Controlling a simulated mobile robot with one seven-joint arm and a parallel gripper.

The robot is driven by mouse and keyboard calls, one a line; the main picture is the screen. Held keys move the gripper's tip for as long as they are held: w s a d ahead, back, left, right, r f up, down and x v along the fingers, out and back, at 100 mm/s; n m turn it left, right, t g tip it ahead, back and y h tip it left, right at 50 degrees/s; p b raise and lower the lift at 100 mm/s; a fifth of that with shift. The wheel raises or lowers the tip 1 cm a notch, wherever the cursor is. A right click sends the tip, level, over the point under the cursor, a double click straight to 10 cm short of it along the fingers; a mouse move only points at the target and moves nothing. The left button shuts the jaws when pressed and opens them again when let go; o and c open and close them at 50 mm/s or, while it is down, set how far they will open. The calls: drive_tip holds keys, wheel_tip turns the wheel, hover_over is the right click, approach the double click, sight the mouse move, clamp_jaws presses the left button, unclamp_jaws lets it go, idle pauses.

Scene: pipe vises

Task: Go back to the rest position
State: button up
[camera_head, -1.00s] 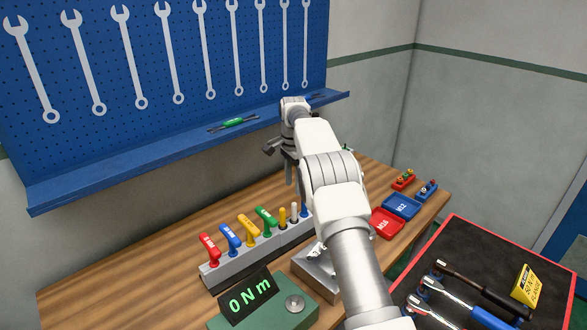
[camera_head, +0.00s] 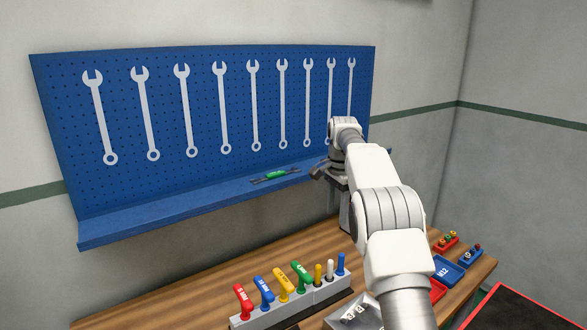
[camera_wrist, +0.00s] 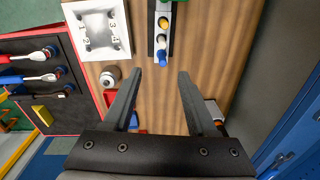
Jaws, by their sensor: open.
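My gripper (camera_wrist: 156,98) is open and empty in the wrist view. Its two dark fingers hang apart over the wooden bench top (camera_wrist: 215,40), with nothing between them. In the head view my gripper (camera_head: 326,172) is small and partly hidden by my arm. It is in front of the blue pegboard's right part, close to the shelf, above the bench (camera_head: 190,300).
The blue pegboard (camera_head: 115,110) carries several wrenches; a green-handled tool (camera_head: 276,174) lies on its shelf (camera_head: 150,215). A rack (camera_head: 290,311) of coloured-handled tools stands on the bench. A blue tray (camera_head: 447,270) and a numbered plate (camera_wrist: 98,28) are nearby. A dark tool mat (camera_wrist: 60,115) lies left.

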drive_tip(key=s+r+n+t, duration=0.1)
drive_tip(key=s+r+n, duration=0.2)
drive_tip(key=s+r, duration=0.6)
drive_tip(key=s+r+n+t, duration=0.25)
drive_tip(key=s+r, duration=0.35)
drive_tip(key=s, duration=0.6)
drive_tip(key=s+f+n, duration=0.3)
drive_tip(key=s+f, duration=0.1)
drive_tip(key=s, duration=0.7)
drive_tip(key=s+f+n+t, duration=0.1)
drive_tip(key=s+f+n, duration=0.2)
drive_tip(key=s, duration=0.8)
drive_tip(key=shift+s+a+f+n, duration=0.15)
drive_tip(key=shift+s+f+n, duration=0.2)
drive_tip(key=shift+n, duration=0.2)
drive_tip(key=shift+t, duration=0.25)
